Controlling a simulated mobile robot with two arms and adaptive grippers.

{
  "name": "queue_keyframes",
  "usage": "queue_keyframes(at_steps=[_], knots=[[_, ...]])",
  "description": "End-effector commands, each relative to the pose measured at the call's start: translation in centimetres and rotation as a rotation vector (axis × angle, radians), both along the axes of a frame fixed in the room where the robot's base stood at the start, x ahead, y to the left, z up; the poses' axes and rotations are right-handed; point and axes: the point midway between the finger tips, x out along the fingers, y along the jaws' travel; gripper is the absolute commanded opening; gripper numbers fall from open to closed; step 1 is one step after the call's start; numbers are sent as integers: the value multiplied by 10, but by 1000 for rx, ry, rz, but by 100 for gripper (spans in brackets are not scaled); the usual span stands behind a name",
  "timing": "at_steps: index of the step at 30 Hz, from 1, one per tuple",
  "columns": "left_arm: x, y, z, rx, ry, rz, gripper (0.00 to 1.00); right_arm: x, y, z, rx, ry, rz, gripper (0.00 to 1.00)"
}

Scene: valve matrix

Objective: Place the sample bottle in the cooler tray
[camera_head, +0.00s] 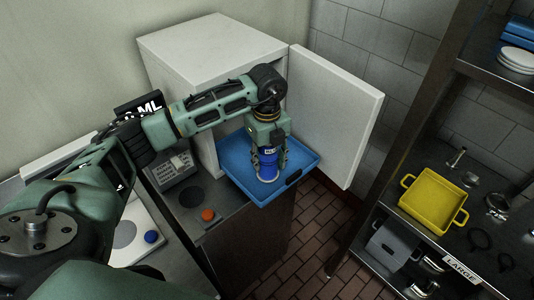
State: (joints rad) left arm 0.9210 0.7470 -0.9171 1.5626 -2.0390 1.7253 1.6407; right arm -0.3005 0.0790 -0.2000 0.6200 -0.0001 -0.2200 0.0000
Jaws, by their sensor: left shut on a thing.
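The blue sample bottle (268,168) is upright, with a pale label band near its top. My left gripper (269,160) is shut on it from above, fingers on both sides. The blue cooler tray (304,163) juts out from the open white cooler cabinet (213,45). The bottle is over the tray's inside, with its base at or very near the tray floor; I cannot tell whether it touches. My right gripper is not in view.
The cooler door (335,115) stands open to the right of the tray. A steel counter with an orange knob (208,215) and a blue ball-shaped knob (151,237) lies at left. A shelf at right holds a yellow pan (433,200) and utensils.

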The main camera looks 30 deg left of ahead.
Motion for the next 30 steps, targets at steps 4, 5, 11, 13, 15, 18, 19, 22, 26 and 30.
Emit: queue_keyframes(at_steps=[4,5,11,13,15,18,19,22,26,30], knots=[[1,0,-1,0,-2,0,7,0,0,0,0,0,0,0],[1,0,0,0,-2,0,7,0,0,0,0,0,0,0],[0,0,-5,0,0,0,42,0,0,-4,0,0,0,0],[0,0,-4,0,0,0,48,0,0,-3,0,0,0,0],[0,0,-4,0,0,0,54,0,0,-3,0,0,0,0],[0,0,-4,0,0,0,60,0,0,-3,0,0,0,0],[0,0,-4,0,0,0,60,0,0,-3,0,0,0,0],[0,0,-4,0,0,0,60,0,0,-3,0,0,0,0],[0,0,-3,0,0,0,60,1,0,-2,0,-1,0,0],[1,0,5,0,-2,0,60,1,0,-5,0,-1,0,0]])
